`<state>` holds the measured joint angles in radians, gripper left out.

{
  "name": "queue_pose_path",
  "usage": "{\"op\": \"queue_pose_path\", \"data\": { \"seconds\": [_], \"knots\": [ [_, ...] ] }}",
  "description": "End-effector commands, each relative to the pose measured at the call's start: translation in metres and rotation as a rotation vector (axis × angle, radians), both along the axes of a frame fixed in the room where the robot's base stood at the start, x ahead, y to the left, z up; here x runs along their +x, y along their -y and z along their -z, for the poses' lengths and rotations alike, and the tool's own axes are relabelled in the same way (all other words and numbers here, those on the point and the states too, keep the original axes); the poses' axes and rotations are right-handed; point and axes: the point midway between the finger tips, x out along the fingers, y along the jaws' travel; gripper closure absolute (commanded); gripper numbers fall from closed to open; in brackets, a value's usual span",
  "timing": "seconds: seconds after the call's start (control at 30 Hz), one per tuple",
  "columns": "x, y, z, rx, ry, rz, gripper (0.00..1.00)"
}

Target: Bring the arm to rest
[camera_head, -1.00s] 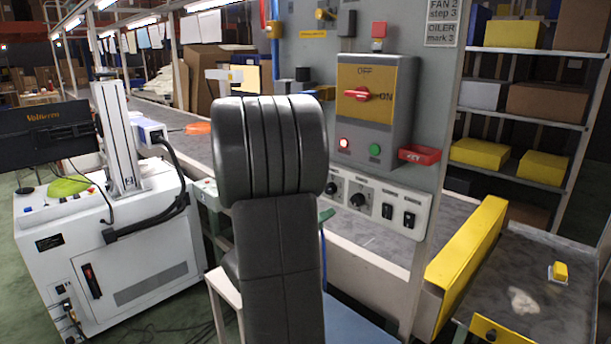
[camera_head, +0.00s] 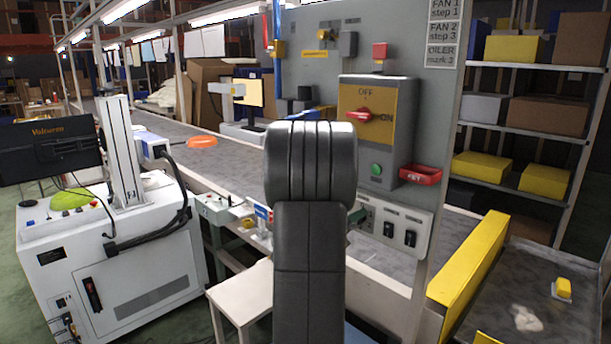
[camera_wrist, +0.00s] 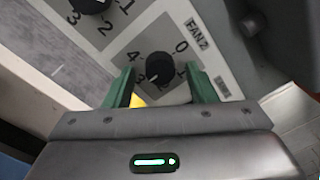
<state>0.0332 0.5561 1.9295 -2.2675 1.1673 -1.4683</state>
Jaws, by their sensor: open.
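My gripper (camera_wrist: 163,86) is open in the wrist view, with its two green fingers apart. A black knob (camera_wrist: 159,66) on the plate marked FAN 2 shows between and beyond the fingertips; I cannot tell whether they touch it. A second black knob (camera_wrist: 90,4) is cut off at the top left, with numbers beside it. In the head view my dark arm stands upright in front of the control panel (camera_head: 305,85). It hides most of the gripper and the left part of the knob plate (camera_head: 418,222).
A switch box (camera_head: 400,95) with a red handle, a green button (camera_head: 376,169) and a red tray (camera_head: 420,174) are beside my arm. A yellow guard (camera_head: 470,265) stands at right. A conveyor (camera_head: 235,160) and white machine (camera_head: 110,260) are at left. A small white table (camera_head: 243,293) is low.

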Motion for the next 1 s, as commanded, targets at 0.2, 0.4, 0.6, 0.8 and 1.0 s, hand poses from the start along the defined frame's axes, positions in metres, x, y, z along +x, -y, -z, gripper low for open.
{"op": "queue_pose_path", "data": {
  "seconds": [0.2,0.4,0.6,0.8,1.0],
  "knots": [
    [0.0,0.0,0.0,0.0,0.0,0.0,0.49],
    [-0.008,-0.01,0.001,0.001,0.0,-0.003,0.49],
    [-0.03,-0.035,0.004,0.001,-0.001,-0.006,0.49],
    [-0.053,-0.059,0.005,0.0,0.0,-0.005,0.49],
    [-0.073,-0.08,0.006,0.001,0.0,-0.005,0.49]
  ]
}}
